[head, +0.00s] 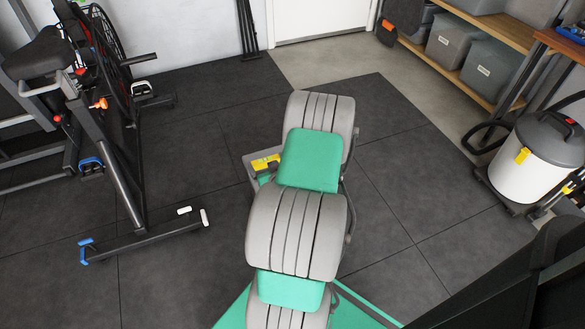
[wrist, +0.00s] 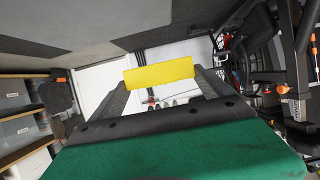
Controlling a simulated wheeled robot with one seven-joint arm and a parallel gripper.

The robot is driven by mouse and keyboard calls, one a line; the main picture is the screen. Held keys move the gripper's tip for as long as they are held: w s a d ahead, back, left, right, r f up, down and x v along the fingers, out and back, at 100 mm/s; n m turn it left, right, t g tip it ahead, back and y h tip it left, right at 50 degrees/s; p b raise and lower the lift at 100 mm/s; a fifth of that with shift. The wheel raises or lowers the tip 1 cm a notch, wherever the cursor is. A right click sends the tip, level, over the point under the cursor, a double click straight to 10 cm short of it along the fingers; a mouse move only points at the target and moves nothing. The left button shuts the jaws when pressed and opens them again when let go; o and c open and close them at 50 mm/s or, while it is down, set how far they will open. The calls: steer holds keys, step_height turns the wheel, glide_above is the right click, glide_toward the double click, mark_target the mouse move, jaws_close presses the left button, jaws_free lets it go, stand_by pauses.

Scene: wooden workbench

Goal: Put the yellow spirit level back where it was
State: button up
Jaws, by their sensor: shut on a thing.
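The yellow spirit level (wrist: 160,75) is held between the two dark fingers of my gripper (wrist: 163,84) in the wrist view. It lies across the fingertips, slightly tilted in that picture. In the head view a small part of the yellow level (head: 265,162) shows at the left edge of my arm, and the rest is hidden by the arm. My gripper is mostly hidden there too. The level is off any surface, above the dark floor. The place it came from cannot be made out in these frames.
An exercise machine (head: 105,130) stands at the left on dark floor mats (head: 190,120). A white and grey vacuum cleaner (head: 535,165) stands at the right. Behind it are shelves with grey bins (head: 458,40) and a wooden bench edge (head: 562,44). The floor around my arm is clear.

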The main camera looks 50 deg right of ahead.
steer(key=d+f+b, duration=0.1)
steer(key=d+f, duration=0.2)
steer(key=d, duration=0.1)
steer(key=s+d+f+b, duration=0.1)
steer(key=d+f+b, duration=0.1)
steer(key=d+f, duration=0.1)
steer(key=d+f+b, duration=0.2)
steer(key=d+f, duration=0.1)
steer(key=d, duration=0.1)
steer(key=shift+s+d, duration=0.35)
steer(key=shift+d, duration=0.05)
steer(key=shift+d+f+b, duration=0.15)
steer(key=shift+f+b, duration=0.6)
steer(key=shift+f, duration=0.2)
steer(key=shift+d+f+b, duration=0.15)
steer(key=shift+f+b, duration=0.6)
steer(key=shift+f, duration=0.2)
steer(key=o, duration=1.3)
steer(key=shift+r, duration=0.15)
